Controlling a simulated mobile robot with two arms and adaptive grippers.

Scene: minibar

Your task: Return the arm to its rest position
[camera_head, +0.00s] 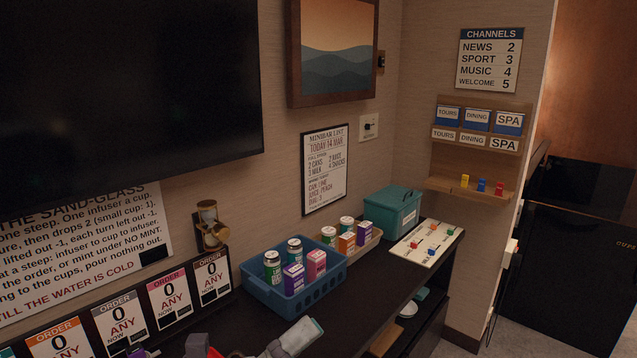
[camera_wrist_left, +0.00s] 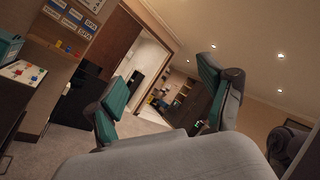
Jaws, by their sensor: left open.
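My left gripper (camera_head: 294,338) shows at the bottom edge of the head view, in front of the dark counter, with most of the arm cut off below. In the left wrist view the left gripper (camera_wrist_left: 162,75) is open, its two grey fingers with teal pads spread wide. Nothing is between the fingers; beyond them are the room, a doorway and the ceiling. My right gripper is not in view.
A blue basket (camera_head: 295,293) of cans and cartons stands on the counter (camera_head: 372,292). Behind it are a tray of cartons, a teal box (camera_head: 392,212) and a white board with colored pegs (camera_head: 428,243). Order cards (camera_head: 170,302) line the wall side. The wrist view shows open floor.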

